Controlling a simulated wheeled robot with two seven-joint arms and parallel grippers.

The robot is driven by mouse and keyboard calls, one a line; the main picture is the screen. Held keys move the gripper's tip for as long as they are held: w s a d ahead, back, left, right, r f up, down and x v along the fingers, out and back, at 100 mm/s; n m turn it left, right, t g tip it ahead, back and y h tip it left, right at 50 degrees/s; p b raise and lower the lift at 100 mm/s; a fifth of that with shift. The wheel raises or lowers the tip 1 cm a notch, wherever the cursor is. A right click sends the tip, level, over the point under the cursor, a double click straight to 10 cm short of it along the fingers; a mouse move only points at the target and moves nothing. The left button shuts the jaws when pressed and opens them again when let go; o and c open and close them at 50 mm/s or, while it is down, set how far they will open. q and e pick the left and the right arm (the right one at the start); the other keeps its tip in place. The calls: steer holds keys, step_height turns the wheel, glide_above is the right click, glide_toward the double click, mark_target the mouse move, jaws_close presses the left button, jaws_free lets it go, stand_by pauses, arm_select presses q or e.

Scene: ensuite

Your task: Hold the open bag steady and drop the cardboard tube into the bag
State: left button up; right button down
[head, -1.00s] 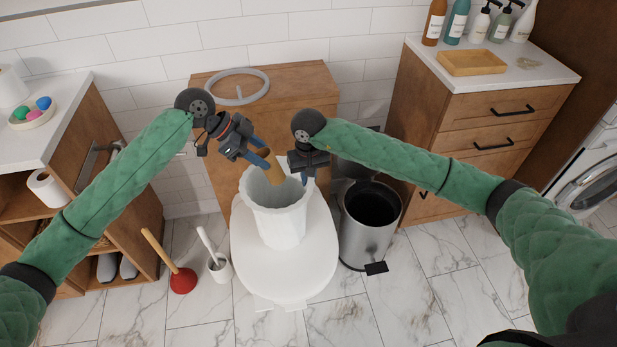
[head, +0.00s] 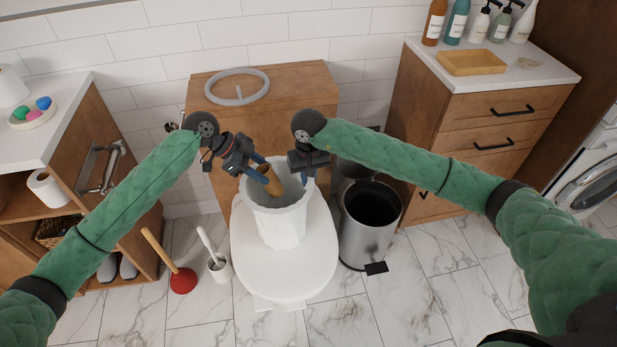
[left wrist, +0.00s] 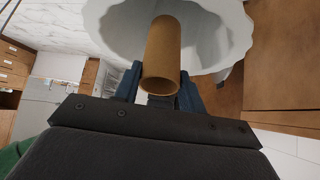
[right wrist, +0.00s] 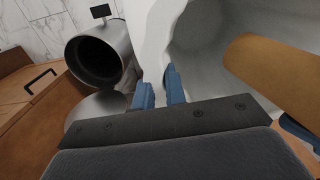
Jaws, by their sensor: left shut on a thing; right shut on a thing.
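The white open bag (head: 278,222) stands upright on the closed white toilet lid, its mouth facing up. My right gripper (head: 306,174) is shut on the bag's rim at the right; the right wrist view shows the white wall (right wrist: 160,40) between its blue fingers. The brown cardboard tube (head: 272,181) is in my left gripper (head: 268,177), which is shut on it. The tube is tilted, its lower end at or just inside the bag's mouth. In the left wrist view the tube (left wrist: 162,55) points into the bag's opening (left wrist: 110,35). The bag's bottom is hidden.
A steel bin (head: 370,225) stands right of the toilet (head: 283,275). A red plunger (head: 182,279) and a toilet brush (head: 218,265) stand on the floor at left. A grey ring (head: 238,87) lies on the wooden cabinet behind. Wooden cabinets flank both sides.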

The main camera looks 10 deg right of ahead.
arm_select(q)
steer(key=shift+f, duration=0.1)
steer(key=o, duration=1.1)
steer(key=v, duration=1.2)
